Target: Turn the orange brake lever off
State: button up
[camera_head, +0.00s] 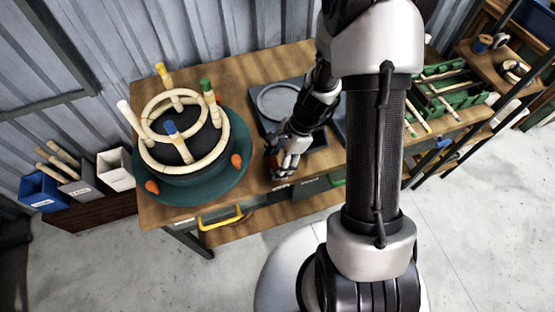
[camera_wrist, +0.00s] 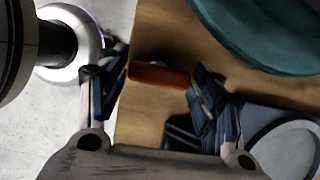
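The orange brake lever (camera_wrist: 160,76) is a short orange-red bar above the wooden bench top in the wrist view, near the bench edge. My gripper (camera_wrist: 160,85) has its two fingers spread wide, one near each end of the bar. I cannot tell whether either finger touches it. In the head view my gripper (camera_head: 281,172) points down at the front of the bench, right of the round turntable. It mostly hides the lever there.
The green turntable (camera_head: 178,194) carries rattan rings, upright pegs and orange knobs, close left of my gripper. A grey plate (camera_head: 262,119) with a round disc lies behind the gripper. A yellow handle (camera_head: 221,219) sticks out at the bench front. A green crate (camera_head: 447,97) stands right.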

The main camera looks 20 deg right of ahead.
jog(key=c, duration=0.5)
jog(key=shift+n, duration=0.3)
jog(key=n+g+p, duration=0.1)
jog(key=n+p, duration=0.1)
jog(key=shift+w+n, duration=0.1)
jog(key=shift+n, duration=0.3)
jog(key=n+g+h+p, duration=0.1)
jog(key=n+p, duration=0.1)
jog(key=n, duration=0.2)
jog(key=shift+w+g, duration=0.1)
jog(key=shift+g, duration=0.3)
jog(key=n+h, duration=0.1)
jog(key=n, duration=0.2)
jog(key=n+g+p, duration=0.1)
jog(key=n, duration=0.1)
jog(key=shift+w+a+n+h, duration=0.1)
jog(key=shift+a+n+h, duration=0.05)
jog(key=shift+n+h, duration=0.25)
jog(key=shift+a+n+g+h+p, duration=0.2)
jog(key=shift+n+h, duration=0.25)
jog(key=shift+n, duration=0.7)
jog(key=shift+d+n+g+h+p, duration=0.1)
jog(key=shift+n+h+p, duration=0.25)
jog(key=shift+n, duration=0.8)
jog(key=shift+f, duration=0.1)
